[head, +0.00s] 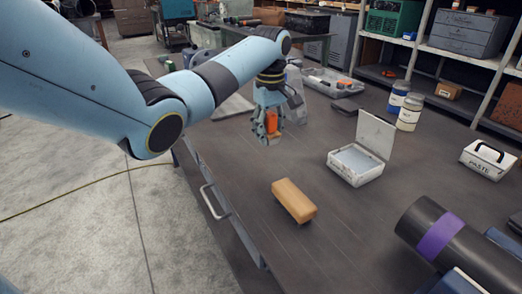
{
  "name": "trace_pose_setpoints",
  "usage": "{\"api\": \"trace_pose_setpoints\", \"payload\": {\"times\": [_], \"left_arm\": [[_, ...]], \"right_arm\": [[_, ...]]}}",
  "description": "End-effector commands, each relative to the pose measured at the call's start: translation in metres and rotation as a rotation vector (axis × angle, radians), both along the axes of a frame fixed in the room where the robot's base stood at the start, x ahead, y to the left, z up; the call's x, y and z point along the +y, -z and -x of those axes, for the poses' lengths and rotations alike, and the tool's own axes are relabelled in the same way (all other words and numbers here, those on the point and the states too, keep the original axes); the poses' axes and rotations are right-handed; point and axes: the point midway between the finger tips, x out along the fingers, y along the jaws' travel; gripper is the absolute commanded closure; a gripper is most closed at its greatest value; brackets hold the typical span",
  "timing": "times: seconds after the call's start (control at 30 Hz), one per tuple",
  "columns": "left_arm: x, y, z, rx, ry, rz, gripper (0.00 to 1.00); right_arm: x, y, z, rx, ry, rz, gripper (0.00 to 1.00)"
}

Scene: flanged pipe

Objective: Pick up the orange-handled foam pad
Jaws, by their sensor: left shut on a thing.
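My left gripper (267,137) points down above the dark workbench (245,170), toward its left side. It is shut on the orange handle of the foam pad (271,123). The orange shows between the fingers, and the fingers hide much of the pad. A pale part shows low between the fingertips. I cannot tell whether the pad touches the bench. My right gripper is not in view.
A tan block (293,201) lies in front. An open white box (355,163) stands right of the gripper. Two jars (410,112), a PASTE carrier (488,159) and a black pipe with a purple band (440,235) are farther right.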

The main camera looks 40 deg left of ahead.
Motion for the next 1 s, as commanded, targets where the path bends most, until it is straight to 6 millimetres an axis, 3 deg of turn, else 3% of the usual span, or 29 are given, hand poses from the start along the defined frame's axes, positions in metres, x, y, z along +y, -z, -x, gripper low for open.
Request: {"api": "trace_pose_setpoints", "payload": {"times": [0.2,0.4,0.63,0.97,1.0], "left_arm": [[0.000,-0.024,-0.046,0.000,0.001,0.003,0.98],[0.001,-0.040,-0.071,-0.001,0.000,0.001,0.98],[0.001,-0.048,-0.082,0.001,0.001,0.001,0.98],[0.001,-0.050,-0.084,0.001,0.001,0.000,0.98],[0.001,-0.050,-0.084,0.001,0.001,0.001,0.67]], "right_arm": [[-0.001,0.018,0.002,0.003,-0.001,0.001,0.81],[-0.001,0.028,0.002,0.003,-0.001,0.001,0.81],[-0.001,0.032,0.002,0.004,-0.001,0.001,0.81],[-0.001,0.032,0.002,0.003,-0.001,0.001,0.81],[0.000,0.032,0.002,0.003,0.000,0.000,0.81]]}}
